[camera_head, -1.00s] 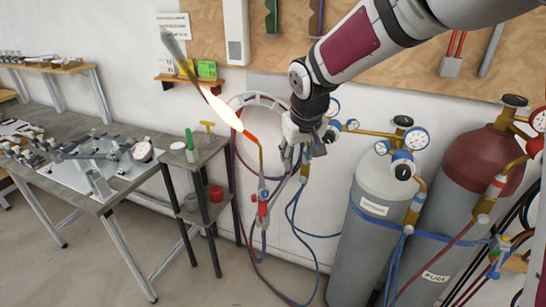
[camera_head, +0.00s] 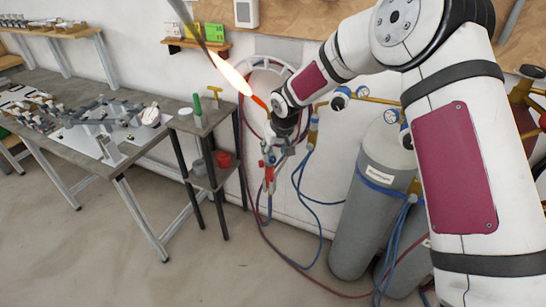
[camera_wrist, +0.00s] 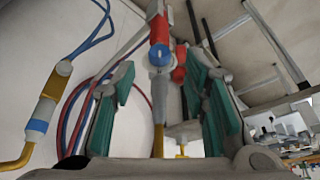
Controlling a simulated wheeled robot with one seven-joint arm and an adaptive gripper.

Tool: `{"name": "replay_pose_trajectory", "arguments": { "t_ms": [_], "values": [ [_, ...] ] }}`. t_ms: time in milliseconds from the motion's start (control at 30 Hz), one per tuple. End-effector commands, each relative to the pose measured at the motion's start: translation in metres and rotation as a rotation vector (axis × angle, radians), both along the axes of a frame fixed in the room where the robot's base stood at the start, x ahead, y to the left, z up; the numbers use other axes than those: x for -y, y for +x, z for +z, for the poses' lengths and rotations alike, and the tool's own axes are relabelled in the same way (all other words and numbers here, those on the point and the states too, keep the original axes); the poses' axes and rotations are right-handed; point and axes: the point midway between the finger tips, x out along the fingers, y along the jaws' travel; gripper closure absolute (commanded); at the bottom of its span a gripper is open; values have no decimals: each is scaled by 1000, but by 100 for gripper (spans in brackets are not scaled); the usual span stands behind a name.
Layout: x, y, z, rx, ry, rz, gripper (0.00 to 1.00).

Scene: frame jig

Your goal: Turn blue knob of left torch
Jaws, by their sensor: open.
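The left torch (camera_head: 268,172) hangs upright by the wall, with a red and blue body and a bright flame (camera_head: 234,76) pointing up and left. In the wrist view, a torch (camera_wrist: 159,85) with a brass tube runs between my fingers. Its blue knob (camera_wrist: 158,54) faces the camera near the fingertips, and a red knob (camera_wrist: 180,66) sits beside it. My gripper (camera_wrist: 158,72) is open, with green-padded fingers on either side of the torch; contact cannot be told. In the head view my gripper (camera_head: 280,150) partly covers the torch.
A second torch (camera_wrist: 40,118) with a blue ring hangs to the left in the wrist view and to the right in the head view (camera_head: 313,130). Grey cylinders (camera_head: 372,205), loose hoses (camera_head: 310,205) and a small shelf stand (camera_head: 205,125) are close by.

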Motion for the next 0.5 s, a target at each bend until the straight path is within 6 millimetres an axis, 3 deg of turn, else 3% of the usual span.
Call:
{"name": "replay_pose_trajectory", "arguments": {
  "t_ms": [200,500],
  "values": [
    [-5,11,-30,0,0,-1,59],
    [-7,16,-42,1,0,0,59]
  ]
}}
